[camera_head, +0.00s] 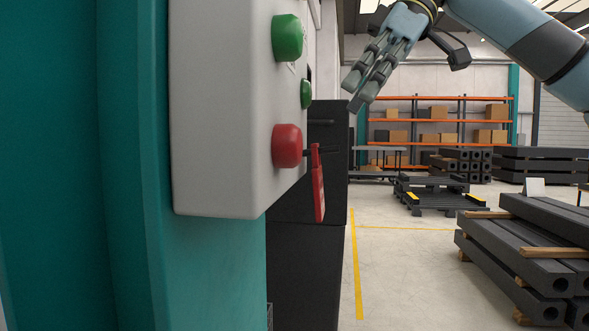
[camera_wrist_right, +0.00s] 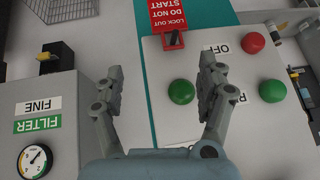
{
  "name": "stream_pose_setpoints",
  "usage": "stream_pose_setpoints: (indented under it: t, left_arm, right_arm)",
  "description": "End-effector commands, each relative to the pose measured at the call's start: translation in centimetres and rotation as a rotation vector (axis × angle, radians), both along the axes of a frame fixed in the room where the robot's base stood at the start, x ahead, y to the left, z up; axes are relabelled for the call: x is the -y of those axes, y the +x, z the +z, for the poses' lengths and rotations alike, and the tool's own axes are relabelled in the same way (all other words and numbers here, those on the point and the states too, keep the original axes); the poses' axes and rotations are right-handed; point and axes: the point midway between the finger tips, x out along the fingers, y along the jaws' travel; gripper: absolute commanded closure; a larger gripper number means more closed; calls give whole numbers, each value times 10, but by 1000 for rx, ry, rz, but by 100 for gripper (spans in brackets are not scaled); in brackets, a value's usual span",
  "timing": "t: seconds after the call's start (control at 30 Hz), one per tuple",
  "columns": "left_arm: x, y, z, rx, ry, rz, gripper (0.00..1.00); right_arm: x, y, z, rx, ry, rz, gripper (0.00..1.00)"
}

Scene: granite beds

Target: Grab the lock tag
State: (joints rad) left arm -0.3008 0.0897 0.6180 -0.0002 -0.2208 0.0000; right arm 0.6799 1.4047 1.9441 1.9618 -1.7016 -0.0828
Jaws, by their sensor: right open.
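The red lock tag (camera_head: 318,185) hangs from a dark peg on the front of the pale control box (camera_head: 225,110), below and beside the red button, seen nearly edge-on. In the right wrist view the tag (camera_wrist_right: 167,13) shows upside down at the top, with white letters "LOCK OUT DO NOT START", partly cut off by the frame. My right gripper (camera_head: 356,92) is open and empty, above and to the right of the tag in the head view. In the wrist view its fingers (camera_wrist_right: 160,82) are spread, with the tag beyond them. My left gripper is not in view.
The box carries a red button (camera_head: 287,146) and green buttons (camera_head: 287,38). A grey filter unit with a gauge (camera_wrist_right: 35,161) is at left in the wrist view. Dark stacked beams (camera_head: 520,250) lie at right. The floor between is clear.

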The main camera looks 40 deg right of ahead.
Motion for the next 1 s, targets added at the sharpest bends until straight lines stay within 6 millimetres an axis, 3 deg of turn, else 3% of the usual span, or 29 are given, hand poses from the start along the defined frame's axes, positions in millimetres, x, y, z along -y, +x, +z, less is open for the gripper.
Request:
stream_pose_setpoints:
  t: [0.03, 0.13, 0.3, 0.47, 0.8, 1.0]
  left_arm:
    - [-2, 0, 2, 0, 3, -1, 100]
    - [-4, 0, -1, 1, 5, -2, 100]
    - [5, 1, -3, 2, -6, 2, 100]
    - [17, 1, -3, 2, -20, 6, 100]
    - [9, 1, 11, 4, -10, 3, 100]
    - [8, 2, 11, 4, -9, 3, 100]
  right_arm:
    - [-4, -9, 4, -8, -20, 22, 27]
    - [-12, -13, -6, -20, -30, 42, 27]
    - [-24, -4, -30, -21, -28, 42, 27]
    - [-30, 1, -41, -18, -26, 40, 27]
    - [-52, 17, -77, -17, -25, 40, 27]
    - [-53, 19, -82, -16, -27, 38, 27]
